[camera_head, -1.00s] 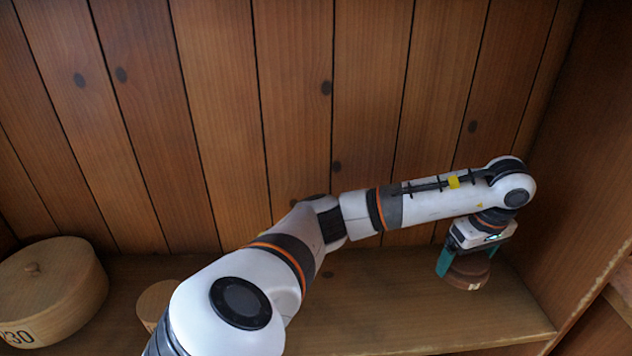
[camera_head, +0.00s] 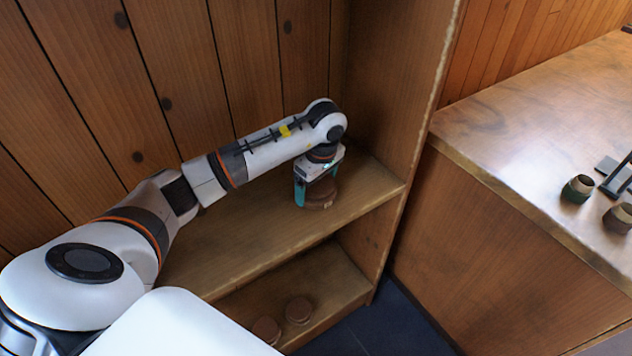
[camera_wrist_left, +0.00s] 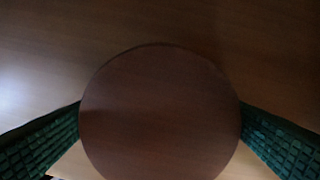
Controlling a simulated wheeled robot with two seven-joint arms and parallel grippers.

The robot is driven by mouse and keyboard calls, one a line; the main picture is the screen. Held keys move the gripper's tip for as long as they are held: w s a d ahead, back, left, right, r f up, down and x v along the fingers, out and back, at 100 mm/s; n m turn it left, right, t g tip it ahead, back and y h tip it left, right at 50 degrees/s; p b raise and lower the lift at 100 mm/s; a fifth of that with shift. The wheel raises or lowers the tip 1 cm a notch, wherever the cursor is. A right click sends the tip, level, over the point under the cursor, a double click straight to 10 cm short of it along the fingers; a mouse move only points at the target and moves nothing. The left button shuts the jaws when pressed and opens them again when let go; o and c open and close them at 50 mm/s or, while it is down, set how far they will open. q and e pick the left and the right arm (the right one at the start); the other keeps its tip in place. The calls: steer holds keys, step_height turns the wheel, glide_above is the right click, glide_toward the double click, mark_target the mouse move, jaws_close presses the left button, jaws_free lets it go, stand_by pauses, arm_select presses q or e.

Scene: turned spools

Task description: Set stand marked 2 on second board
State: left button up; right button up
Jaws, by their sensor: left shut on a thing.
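My left gripper (camera_head: 316,190) is shut on a round reddish-brown stand (camera_head: 321,197), near the right end of a wooden shelf board (camera_head: 270,232). In the left wrist view the stand's round top (camera_wrist_left: 160,115) fills the middle, between two dark green ridged fingers. I cannot tell whether the stand touches the board or hangs just above it. No number on it is readable. A lower board (camera_head: 335,283) shows beneath, bearing two small round brown pieces, one left (camera_head: 266,330) and one right (camera_head: 299,310). My right gripper is not in view.
The shelf's side wall (camera_head: 392,90) stands close right of my left gripper, and the plank back is behind it. A wooden counter (camera_head: 500,120) at the right bears a dark green cup-like piece (camera_head: 577,189), a brown one (camera_head: 619,217) and a dark metal object (camera_head: 612,178).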

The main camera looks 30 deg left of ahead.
mark_target(320, 185)
arm_select(q)
steer(key=o, duration=0.8)
steer(key=shift+f, duration=0.1)
steer(key=shift+o, duration=0.2)
steer(key=shift+r, duration=0.2)
step_height(320, 185, up, 12)
steer(key=d, duration=0.1)
steer(key=shift+s+d, duration=0.15)
steer(key=shift+d, duration=0.1)
steer(key=shift+f, duration=0.1)
